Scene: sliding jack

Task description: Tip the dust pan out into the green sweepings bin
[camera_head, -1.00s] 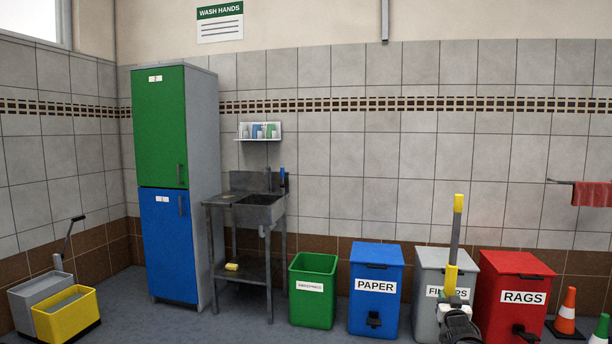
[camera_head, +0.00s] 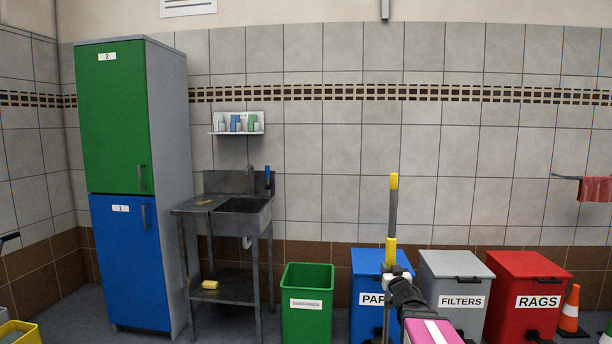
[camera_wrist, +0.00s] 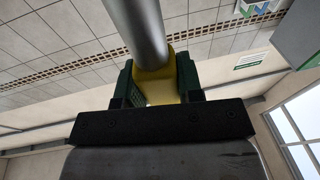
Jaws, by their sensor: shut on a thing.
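The green sweepings bin (camera_head: 306,326) stands on the floor in front of the wall, open at the top, with a small white label. My gripper (camera_head: 392,268) is in front of the blue paper bin, to the right of the green bin in the picture. It is shut on the yellow grip of the dust pan's upright grey handle (camera_head: 392,210). The wrist view shows my gripper (camera_wrist: 157,88) with its dark green jaws around the yellow grip and the grey tube (camera_wrist: 139,28). The pan itself and its contents cannot be made out.
The blue paper bin (camera_head: 366,265), grey filters bin (camera_head: 458,265) and red rags bin (camera_head: 525,268) stand right of the green bin. A steel sink table (camera_head: 263,250) is to its left, beside a green-and-blue cabinet (camera_head: 128,255). Orange cone (camera_head: 570,308) at far right.

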